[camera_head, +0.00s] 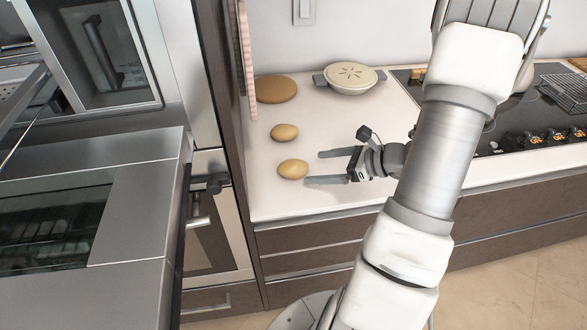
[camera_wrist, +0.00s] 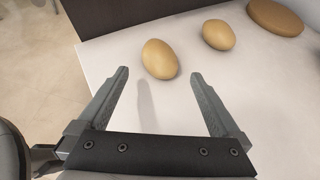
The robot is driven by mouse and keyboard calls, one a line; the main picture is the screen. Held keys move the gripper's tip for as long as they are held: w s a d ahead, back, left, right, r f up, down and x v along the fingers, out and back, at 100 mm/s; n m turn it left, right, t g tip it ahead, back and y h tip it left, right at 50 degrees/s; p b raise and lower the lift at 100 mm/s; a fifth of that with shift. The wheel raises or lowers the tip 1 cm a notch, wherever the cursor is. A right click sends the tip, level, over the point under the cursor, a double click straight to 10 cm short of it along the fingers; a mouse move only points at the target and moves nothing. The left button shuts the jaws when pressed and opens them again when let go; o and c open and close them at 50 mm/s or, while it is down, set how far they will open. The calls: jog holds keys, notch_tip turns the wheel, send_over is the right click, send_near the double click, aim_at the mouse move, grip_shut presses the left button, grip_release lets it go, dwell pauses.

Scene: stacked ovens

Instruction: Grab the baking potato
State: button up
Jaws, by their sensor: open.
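Two tan potatoes lie on the white counter. The nearer potato (camera_head: 293,169) is close to the counter's front edge, just beyond my gripper's fingertips; it also shows in the wrist view (camera_wrist: 160,59). The farther potato (camera_head: 285,132) lies behind it and shows at the upper right of the wrist view (camera_wrist: 218,34). Which of them the task means, I cannot tell. My gripper (camera_head: 312,168) is open and empty, reaching in from the right. In the wrist view its fingers (camera_wrist: 160,76) are spread wide, with the nearer potato ahead of the gap.
A flat round brown item (camera_head: 275,89) and a lidded pale pot (camera_head: 350,77) stand at the back of the counter (camera_head: 330,120). A black stovetop (camera_head: 520,115) is at the right. The tall oven cabinet (camera_head: 225,130) borders the left. An open oven door (camera_head: 90,215) juts out at the left.

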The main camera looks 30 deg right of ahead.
aim_at(303, 167)
jog(key=shift+x, duration=3.45)
jog(key=shift+r, duration=0.1)
jog(key=c, duration=1.4)
jog(key=shift+c, duration=0.2)
jog(key=shift+r, duration=0.15)
